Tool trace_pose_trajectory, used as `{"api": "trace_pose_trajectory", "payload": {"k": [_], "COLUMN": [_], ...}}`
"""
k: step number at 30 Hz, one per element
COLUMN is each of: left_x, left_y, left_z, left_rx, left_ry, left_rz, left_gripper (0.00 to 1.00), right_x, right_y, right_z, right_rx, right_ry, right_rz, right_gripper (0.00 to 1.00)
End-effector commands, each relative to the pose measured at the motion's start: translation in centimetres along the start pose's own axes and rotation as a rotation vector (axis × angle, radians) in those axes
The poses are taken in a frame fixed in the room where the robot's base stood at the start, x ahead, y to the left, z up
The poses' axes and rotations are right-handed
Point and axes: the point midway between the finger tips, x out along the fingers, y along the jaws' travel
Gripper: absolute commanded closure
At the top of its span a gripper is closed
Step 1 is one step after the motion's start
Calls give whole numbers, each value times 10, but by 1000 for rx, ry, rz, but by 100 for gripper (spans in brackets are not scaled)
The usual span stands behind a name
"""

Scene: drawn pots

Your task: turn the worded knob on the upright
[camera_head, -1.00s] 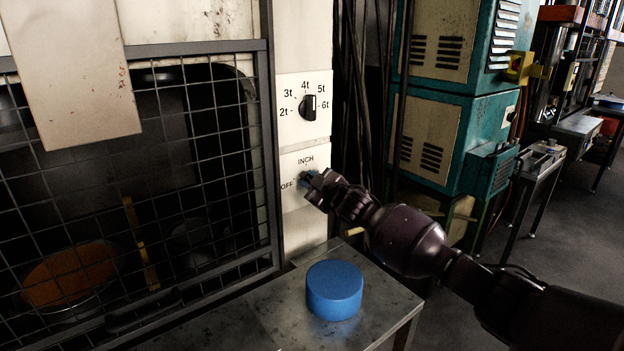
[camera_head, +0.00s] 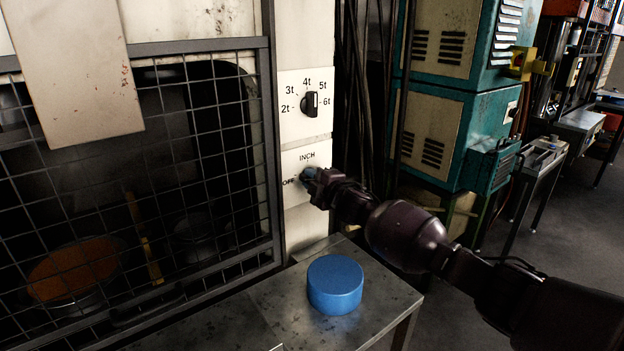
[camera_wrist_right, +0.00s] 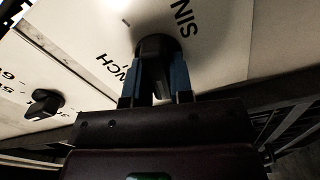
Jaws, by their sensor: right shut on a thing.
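The worded knob (camera_wrist_right: 157,48) is black and sits on a cream plate on the upright. The plate's words INCH and OFF show in the head view, and in the right wrist view part of a word starting SIN also shows. My right gripper (camera_wrist_right: 155,82) is shut on this knob, with a blue-padded finger on either side of its grip. In the head view the right gripper (camera_head: 308,176) covers nearly all of the knob, so its pointing direction is hidden there. My left gripper is not in view.
Above is a second black knob (camera_head: 309,104) with marks 2t to 6t. A blue round block (camera_head: 335,284) stands on the metal table (camera_head: 382,301) below. A wire mesh guard (camera_head: 215,160) is on the left. Dark cables (camera_head: 362,80) hang right of the upright.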

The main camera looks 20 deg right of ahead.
Motion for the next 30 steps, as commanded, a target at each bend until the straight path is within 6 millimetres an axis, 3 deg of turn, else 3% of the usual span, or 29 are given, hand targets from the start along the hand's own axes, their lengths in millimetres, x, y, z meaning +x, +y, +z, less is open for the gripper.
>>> {"api": "trace_pose_trajectory", "payload": {"k": [13, 14, 18, 30], "left_x": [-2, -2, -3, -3], "left_y": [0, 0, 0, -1], "left_z": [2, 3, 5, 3], "left_rx": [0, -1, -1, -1], "left_ry": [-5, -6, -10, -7], "left_rz": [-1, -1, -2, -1], "left_gripper": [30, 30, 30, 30], "right_x": [0, 0, 0, -6], "right_y": [0, 0, 0, -1], "right_z": [0, 0, 0, 0], "right_rx": [-10, -10, -9, -8], "right_ry": [0, 0, 0, 0], "right_rz": [0, 0, 0, -1], "right_gripper": [100, 74, 53, 53]}}
